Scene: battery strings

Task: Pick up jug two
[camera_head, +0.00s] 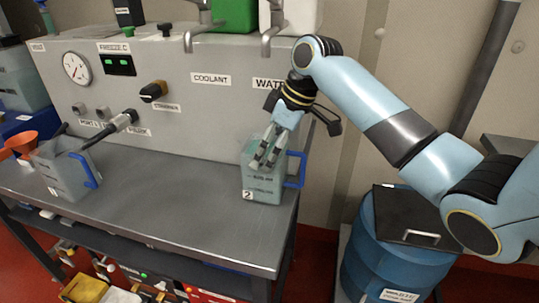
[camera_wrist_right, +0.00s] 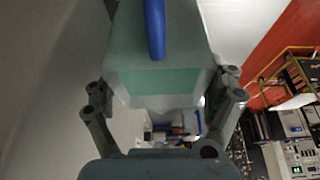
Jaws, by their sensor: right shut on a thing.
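Jug two (camera_head: 262,187) is a see-through jug with greenish contents, a blue handle on its right side and a "2" label low on its front. It is at the right end of the grey bench, below the water label; I cannot tell whether its base touches the bench. My right gripper (camera_head: 267,156) reaches down to the jug from above and is shut on it. In the right wrist view the jug (camera_wrist_right: 150,82) fills the space between the fingers (camera_wrist_right: 160,95), with the blue handle above. My left gripper is not in view.
Another jug (camera_head: 62,170) with a blue handle stands at the left of the bench (camera_head: 170,210), near an orange funnel (camera_head: 22,142). A grey panel (camera_head: 190,110) with a gauge, knob and taps stands behind. A blue drum (camera_head: 385,250) is on the floor at right. The mid-bench is clear.

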